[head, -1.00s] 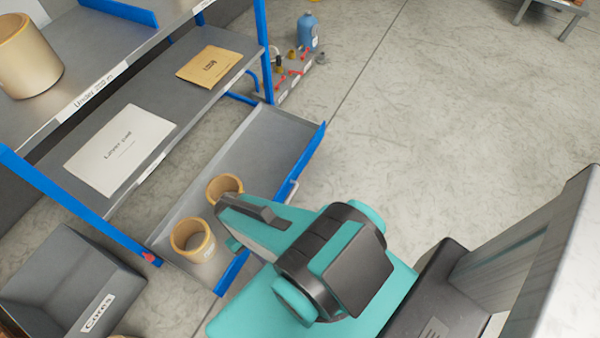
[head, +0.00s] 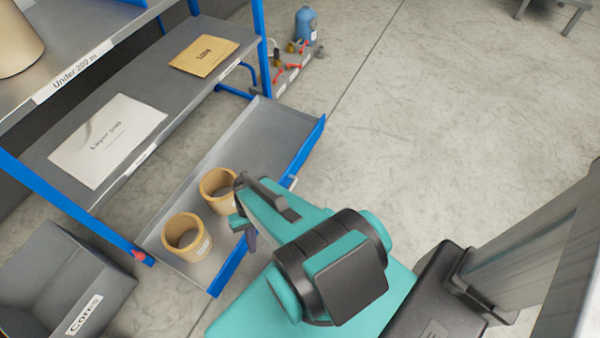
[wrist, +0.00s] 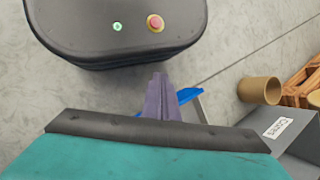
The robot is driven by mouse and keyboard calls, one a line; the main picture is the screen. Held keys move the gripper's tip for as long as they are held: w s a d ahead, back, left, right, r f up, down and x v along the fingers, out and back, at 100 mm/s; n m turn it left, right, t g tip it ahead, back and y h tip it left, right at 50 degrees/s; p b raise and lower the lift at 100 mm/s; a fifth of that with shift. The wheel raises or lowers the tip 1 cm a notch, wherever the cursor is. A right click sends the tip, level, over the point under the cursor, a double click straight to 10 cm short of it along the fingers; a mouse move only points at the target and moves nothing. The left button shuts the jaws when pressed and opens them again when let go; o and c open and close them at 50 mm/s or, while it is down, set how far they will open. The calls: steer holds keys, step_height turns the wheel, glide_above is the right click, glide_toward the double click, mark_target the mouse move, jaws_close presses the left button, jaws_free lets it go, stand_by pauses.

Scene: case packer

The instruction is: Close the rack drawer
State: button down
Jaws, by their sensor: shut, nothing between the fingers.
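The rack drawer (head: 262,130) is pulled out from the bottom of the blue and grey rack, with a blue front edge (head: 308,145) and a pale handle. Two tan cores stand upright in it: one core (head: 213,205) and, nearer, another core (head: 187,251) with a label. My gripper (head: 251,238) is beside the drawer's blue front, pointing down, partly hidden by my wrist. In the wrist view its purple fingers (wrist: 160,98) are together and empty, with a piece of the blue edge (wrist: 188,94) just behind them. I cannot tell whether they touch it.
The rack's shelf (head: 185,90) above holds a white sheet and a tan envelope. A grey bin (head: 100,262) labelled Cores stands at the rack's left end. A blue bottle (head: 305,24) and small fittings are beyond the rack.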

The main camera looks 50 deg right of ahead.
steer(key=w+d+f+m+t+y+b, duration=0.1)
steer(key=w+d+f+m+t+b, duration=0.15)
steer(key=w+d+f+b, duration=0.3)
steer(key=w+d+f+m+t+y+b, duration=0.2)
steer(key=w+d+f+t+b, duration=0.15)
steer(key=d+b, duration=0.45)
steer(key=w+d+f+m+t+y+b, duration=0.1)
steer(key=w+d+f+m+t+b, duration=0.25)
steer(key=d+f+b, duration=0.4)
steer(key=s+d+f+m+t+h+b, duration=0.1)
steer(key=d+b, duration=0.5)
steer(key=d, duration=0.8)
steer(key=s+d+f+m+t+h+b, duration=0.1)
steer(key=s+d+m+t+h+b, duration=0.2)
steer(key=d, duration=1.2)
steer(key=s+t+b, duration=0.2)
steer(key=t+b, duration=0.1)
steer(key=t, duration=0.2)
steer(key=shift+d+f+h, duration=0.15)
steer(key=shift+f+h, duration=0.1)
steer(key=shift+h, duration=0.05)
steer(key=b, duration=0.5)
glide_toward(293, 165)
steer(key=x, duration=0.5)
steer(key=shift+w+f, duration=0.1)
steer(key=shift+f, duration=0.15)
steer(key=shift+w+r, duration=0.1)
steer(key=shift+w, duration=0.3)
